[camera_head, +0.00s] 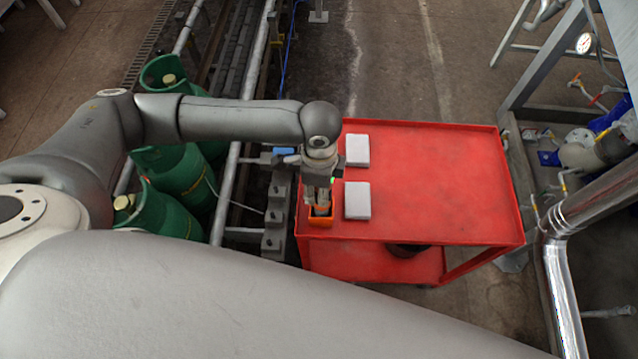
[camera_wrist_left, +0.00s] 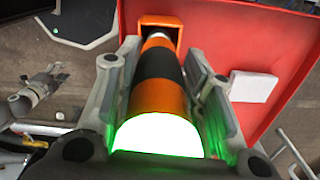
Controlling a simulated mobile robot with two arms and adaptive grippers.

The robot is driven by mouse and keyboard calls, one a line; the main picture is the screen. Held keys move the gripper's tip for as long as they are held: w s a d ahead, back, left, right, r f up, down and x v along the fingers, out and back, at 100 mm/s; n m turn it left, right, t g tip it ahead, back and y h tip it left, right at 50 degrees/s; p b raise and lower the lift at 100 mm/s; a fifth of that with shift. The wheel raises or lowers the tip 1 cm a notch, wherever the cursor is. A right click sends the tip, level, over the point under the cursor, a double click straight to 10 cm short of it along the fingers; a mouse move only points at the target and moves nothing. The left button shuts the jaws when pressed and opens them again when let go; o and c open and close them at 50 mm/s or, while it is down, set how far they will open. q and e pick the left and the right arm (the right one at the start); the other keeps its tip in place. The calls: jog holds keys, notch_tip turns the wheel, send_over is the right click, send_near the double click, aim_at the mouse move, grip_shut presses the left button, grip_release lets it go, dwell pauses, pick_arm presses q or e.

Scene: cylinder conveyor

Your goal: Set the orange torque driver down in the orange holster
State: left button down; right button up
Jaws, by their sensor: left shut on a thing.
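The orange torque driver (camera_wrist_left: 158,98), with a black band round its middle, lies between the fingers of my left gripper (camera_head: 319,205), which is shut on it. In the left wrist view its near end glows white and its far, pale end meets the opening of the orange holster (camera_wrist_left: 173,22). I cannot tell how deep the driver sits in it. In the head view the holster (camera_head: 321,222) stands at the left edge of the red cart's top, directly under my left gripper. The driver is mostly hidden there by the fingers. My right gripper is not in view.
The red cart (camera_head: 435,185) has a raised rim and a lower shelf. Two white blocks (camera_head: 357,150) (camera_head: 357,201) lie just right of the holster; the rest of its top is clear. Green gas cylinders (camera_head: 180,185) stand left, by metal rails. Pipes (camera_head: 570,290) stand right.

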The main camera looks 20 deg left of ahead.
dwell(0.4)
pick_arm(q)
jog(key=shift+f, duration=1.55)
jog(key=c, duration=0.9)
grip_release()
jog(key=shift+o, duration=0.2)
